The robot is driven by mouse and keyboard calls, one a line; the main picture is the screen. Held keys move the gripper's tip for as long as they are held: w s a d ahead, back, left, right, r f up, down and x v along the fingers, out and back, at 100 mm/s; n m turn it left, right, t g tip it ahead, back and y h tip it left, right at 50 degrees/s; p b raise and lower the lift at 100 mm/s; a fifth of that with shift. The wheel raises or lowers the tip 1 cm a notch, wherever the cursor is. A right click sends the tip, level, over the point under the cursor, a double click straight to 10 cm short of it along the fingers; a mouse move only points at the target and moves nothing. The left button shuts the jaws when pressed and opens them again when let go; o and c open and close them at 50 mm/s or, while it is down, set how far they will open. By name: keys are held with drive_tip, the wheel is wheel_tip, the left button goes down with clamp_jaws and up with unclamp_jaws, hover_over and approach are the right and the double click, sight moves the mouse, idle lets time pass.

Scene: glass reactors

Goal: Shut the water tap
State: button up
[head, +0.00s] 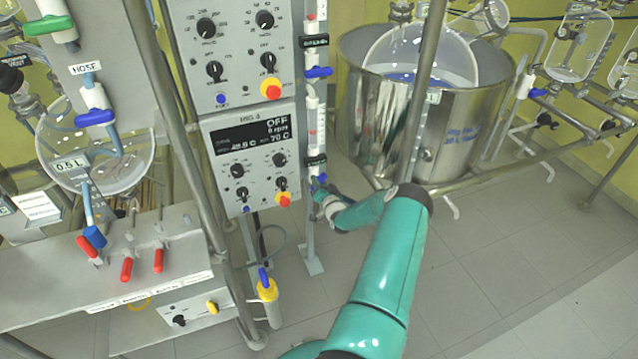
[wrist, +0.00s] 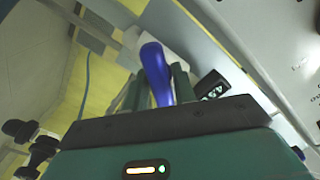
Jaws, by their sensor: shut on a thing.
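The water tap has a blue handle (wrist: 155,72), which stands between the two fingers of my gripper (wrist: 155,92) in the wrist view. The fingers are shut on this handle. A white pipe body lies behind it, and a small black label (wrist: 212,87) sits beside it, too slanted to read. In the head view my gripper (head: 318,188) is at the lower end of the vertical tube beside the control panel. There my gripper mostly hides the handle, so its exact angle cannot be told.
Another blue-handled tap (head: 318,72) is higher on the same tube. The control panel (head: 255,160), with knobs and a display, stands close to the left of my gripper. A large steel vessel (head: 385,120) stands to the right. The tiled floor (head: 520,240) at the right is clear.

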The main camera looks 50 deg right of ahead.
drive_tip(key=m, duration=0.5)
drive_tip(key=shift+f+m, duration=0.1)
drive_tip(key=shift+m, duration=2.4)
drive_tip(key=o, duration=0.8)
drive_tip(key=shift+o, duration=0.2)
drive_tip(key=shift+s, duration=0.15)
drive_tip(key=v, duration=1.3)
drive_tip(key=shift+s+a, duration=0.2)
drive_tip(key=shift+s, duration=0.05)
